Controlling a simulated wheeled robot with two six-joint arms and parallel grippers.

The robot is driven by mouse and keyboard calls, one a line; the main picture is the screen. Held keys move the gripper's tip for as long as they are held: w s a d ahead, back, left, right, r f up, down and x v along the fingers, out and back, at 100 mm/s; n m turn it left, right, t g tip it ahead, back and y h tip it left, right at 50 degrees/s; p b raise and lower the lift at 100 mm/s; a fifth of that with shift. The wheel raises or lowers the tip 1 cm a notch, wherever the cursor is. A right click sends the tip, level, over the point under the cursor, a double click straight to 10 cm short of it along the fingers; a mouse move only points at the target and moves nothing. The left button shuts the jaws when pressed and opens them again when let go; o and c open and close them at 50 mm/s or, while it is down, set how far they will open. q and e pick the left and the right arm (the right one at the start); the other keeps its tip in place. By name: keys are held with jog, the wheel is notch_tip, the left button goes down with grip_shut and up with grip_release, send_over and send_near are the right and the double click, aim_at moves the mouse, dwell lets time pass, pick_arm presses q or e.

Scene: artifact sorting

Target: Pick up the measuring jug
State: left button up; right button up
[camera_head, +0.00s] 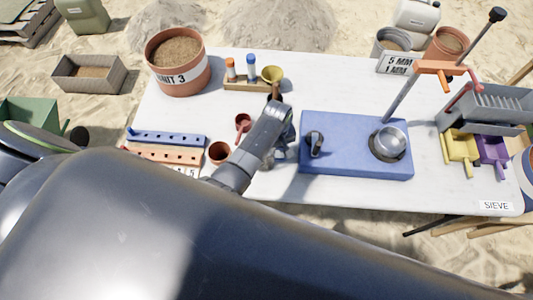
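My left gripper (285,146) is over the middle of the white table, left of the blue block. My own wrist covers most of it, so its fingers and whether they hold anything are unclear. A small red vessel with a handle-like part (243,122) stands just left of my wrist and may be the measuring jug; I cannot be sure. A small terracotta cup (219,152) stands below it, close to my forearm. My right gripper is not in view.
A terracotta pot of sand (178,62), a bottle rack (247,86) and blue and orange hole strips (165,138) are at left. Sieve trays (462,146) stand at right.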

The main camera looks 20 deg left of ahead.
pick_arm(q)
grip_shut()
jog(key=shift+r, duration=0.1)
jog(key=shift+r+b, duration=0.5)
jog(key=shift+r, duration=4.45)
